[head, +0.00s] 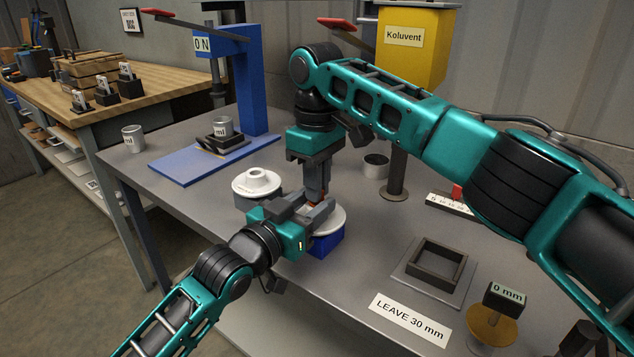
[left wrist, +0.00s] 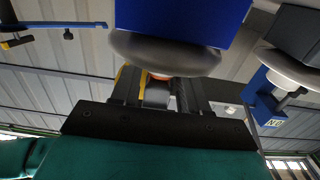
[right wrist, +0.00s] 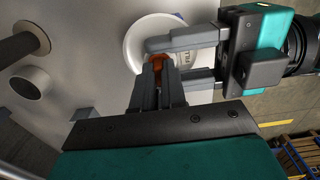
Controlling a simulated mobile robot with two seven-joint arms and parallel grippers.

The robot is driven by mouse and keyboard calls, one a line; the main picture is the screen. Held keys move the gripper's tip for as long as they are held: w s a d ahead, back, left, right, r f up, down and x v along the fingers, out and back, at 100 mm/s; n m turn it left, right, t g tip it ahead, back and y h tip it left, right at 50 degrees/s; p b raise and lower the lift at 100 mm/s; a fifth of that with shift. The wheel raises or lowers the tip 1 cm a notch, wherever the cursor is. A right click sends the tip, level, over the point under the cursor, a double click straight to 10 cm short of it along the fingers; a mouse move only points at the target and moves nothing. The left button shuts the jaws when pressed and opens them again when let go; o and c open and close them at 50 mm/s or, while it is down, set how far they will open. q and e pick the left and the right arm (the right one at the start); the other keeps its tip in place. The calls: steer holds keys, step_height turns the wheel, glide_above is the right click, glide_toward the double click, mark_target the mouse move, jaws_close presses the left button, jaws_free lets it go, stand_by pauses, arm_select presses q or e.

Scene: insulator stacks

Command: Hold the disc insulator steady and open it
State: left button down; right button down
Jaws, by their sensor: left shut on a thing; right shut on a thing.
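The disc insulator (head: 336,221) is a white disc with a small orange-brown part (right wrist: 158,61) standing at its middle. It rests on a blue block (head: 327,246). In the left wrist view the disc (left wrist: 165,55) shows in shade against the block. My left gripper (head: 318,212) reaches in level from the left, just above the disc, shut with its fingers around the insulator's middle. My right gripper (head: 316,200) points down from above, shut on the orange-brown part. The fingers hide most of what they hold.
A second white disc insulator (head: 258,183) stands behind, to the left. A blue press (head: 200,160) stands at the back. A square dark frame (head: 435,268) lies to the right, near a "LEAVE 30 mm" sign (head: 410,320) and a "0 mm" marker (head: 504,297). A grey cup (head: 375,166) stands behind.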

steer(key=shift+r, duration=0.15)
steer(key=shift+r, duration=0.9)
steer(key=shift+r, duration=0.1)
steer(key=shift+r, duration=1.95)
arm_select(q)
steer(key=shift+c, duration=2.4)
jaws_free()
steer(key=shift+s, duration=0.1)
steer(key=p+v, duration=0.2)
steer(key=v, duration=1)
arm_select(e)
steer(key=shift+r, duration=0.9)
